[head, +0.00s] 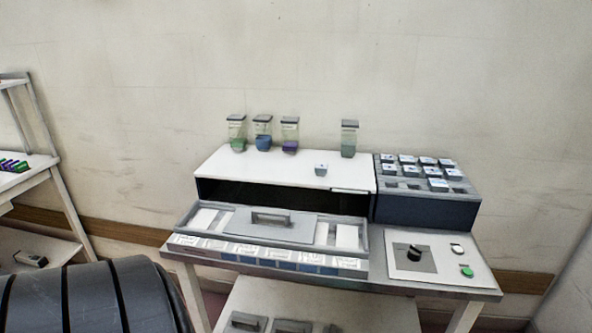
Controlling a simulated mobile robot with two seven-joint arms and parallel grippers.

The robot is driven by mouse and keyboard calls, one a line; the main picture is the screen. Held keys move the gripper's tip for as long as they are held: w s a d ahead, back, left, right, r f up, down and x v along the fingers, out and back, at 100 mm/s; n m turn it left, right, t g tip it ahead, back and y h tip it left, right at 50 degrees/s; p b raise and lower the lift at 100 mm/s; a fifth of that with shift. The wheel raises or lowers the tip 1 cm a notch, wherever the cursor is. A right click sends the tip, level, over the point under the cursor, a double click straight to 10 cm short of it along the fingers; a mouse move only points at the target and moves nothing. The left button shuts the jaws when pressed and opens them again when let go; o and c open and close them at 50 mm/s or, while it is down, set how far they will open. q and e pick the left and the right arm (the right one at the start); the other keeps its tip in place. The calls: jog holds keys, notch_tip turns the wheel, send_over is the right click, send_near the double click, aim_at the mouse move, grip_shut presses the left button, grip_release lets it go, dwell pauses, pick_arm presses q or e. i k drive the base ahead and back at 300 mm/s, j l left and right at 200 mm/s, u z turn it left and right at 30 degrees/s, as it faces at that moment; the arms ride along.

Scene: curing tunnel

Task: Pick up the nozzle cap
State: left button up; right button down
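I cannot tell for sure which piece is the nozzle cap. A small pale block with a bluish face (321,169) sits alone on the white top of the tunnel housing (240,165), near its front right. Several similar pale pieces (407,160) sit in the dark slotted rack (425,209) to the right, with some slots in the front rows empty. Neither of my grippers is in view.
Several lidded jars (263,134) stand along the housing's back. A grey tray with a handle (270,219) sits before the dark opening. A control panel (435,262) with a black knob and green button is at right. A shelf unit (30,178) stands left.

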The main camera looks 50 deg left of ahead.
aim_at(321, 169)
jog(key=u, duration=1.55)
jog(key=i+j, duration=0.1)
jog(key=j, duration=0.65)
jog(key=j+z, duration=0.15)
jog(key=j, duration=0.55)
jog(key=i, duration=0.05)
